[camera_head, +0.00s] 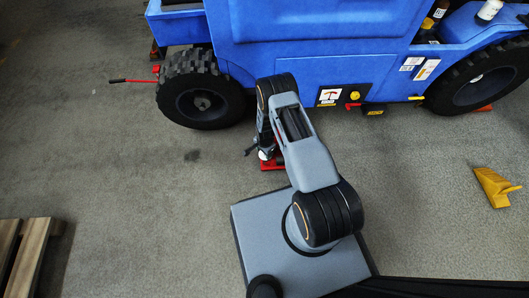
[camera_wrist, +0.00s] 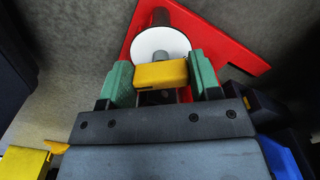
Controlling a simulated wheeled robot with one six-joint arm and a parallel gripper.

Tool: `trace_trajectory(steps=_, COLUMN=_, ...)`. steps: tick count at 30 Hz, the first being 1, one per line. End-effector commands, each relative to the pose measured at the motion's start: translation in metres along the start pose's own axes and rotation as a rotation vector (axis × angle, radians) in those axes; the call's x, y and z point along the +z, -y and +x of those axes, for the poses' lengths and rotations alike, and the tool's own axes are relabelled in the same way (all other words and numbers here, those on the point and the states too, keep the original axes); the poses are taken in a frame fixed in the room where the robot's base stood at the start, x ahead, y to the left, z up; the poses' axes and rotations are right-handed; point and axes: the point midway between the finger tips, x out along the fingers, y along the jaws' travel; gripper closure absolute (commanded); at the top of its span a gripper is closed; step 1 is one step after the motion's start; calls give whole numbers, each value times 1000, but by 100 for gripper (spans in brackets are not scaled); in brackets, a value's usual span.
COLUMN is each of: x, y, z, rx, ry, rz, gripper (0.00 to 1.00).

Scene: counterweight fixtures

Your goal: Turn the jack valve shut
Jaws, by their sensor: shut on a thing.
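In the wrist view, the red jack (camera_wrist: 222,40) has a flat red base with a white disc (camera_wrist: 160,42) and a dark cylinder on it. A yellow block (camera_wrist: 160,73), apparently the valve's handle, sits in front of the disc. My gripper (camera_wrist: 161,78) is shut on this yellow block, with one green fingertip on each side. What lies under the block is mostly hidden by the gripper. In the head view, the red jack (camera_head: 272,165) stands on the floor beside the blue vehicle, partly covered by my arm. The yellow block cannot be made out there.
The blue vehicle (camera_head: 320,60) fills the top, with a front wheel (camera_head: 203,90) left of my arm. A red fitting with a black handle (camera_head: 130,80) lies left of that wheel. A yellow chock (camera_head: 493,185) is right; a wooden pallet (camera_head: 30,250) is lower left. The left floor is mostly clear.

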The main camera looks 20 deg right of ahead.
Motion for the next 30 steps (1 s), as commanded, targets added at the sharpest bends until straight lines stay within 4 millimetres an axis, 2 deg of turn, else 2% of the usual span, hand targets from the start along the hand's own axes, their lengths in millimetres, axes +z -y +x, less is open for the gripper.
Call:
trace_trajectory(steps=15, x=-1, y=4, z=1, rx=-2, ry=-1, rz=449, gripper=66)
trace_trajectory(steps=30, x=-1, y=5, z=0, rx=-2, ry=0, rz=660, gripper=66)
